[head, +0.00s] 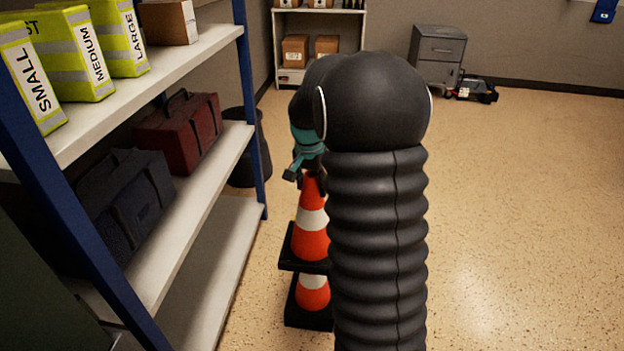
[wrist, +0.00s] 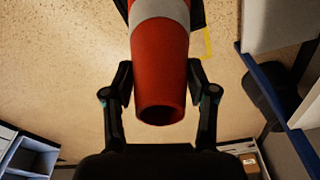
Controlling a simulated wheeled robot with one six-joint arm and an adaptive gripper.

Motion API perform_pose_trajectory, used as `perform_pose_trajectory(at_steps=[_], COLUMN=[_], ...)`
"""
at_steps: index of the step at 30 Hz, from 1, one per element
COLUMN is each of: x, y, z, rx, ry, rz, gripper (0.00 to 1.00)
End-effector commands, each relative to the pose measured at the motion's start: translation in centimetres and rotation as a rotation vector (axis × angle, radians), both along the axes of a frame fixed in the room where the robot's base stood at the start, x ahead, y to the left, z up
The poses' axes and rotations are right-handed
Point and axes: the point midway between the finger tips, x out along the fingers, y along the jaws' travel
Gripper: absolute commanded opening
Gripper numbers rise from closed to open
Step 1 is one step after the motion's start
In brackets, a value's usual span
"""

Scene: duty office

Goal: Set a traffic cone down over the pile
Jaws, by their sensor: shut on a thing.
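My gripper (head: 309,176) is shut on the top of an orange traffic cone (head: 311,238) with a white band and a black square base. The held cone looks upright in the head view. In the wrist view the held cone (wrist: 160,62) sits between the two fingers, its open tip towards the camera. Below it in the head view is the pile (head: 313,292), showing an orange cone with a white band and a black base on the floor. The held cone's base hides its upper part. I cannot tell how far the two overlap. My arm covers their right side.
A blue-framed shelf (head: 210,196) with bags and yellow vest packs stands close on the left. A dark bin (head: 250,165) is behind it. A grey drawer cabinet (head: 438,52) and a shelf with boxes stand at the back. The floor on the right is clear.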

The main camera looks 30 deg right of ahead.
Motion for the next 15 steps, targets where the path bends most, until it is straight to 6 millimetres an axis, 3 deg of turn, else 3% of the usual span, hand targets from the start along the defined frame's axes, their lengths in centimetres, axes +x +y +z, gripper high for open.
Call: perform_pose_trajectory(at_steps=[15], x=[0.0], y=[0.0], z=[-3.4], rx=[0.000], ry=[-0.001], rz=[0.000], gripper=[0.00])
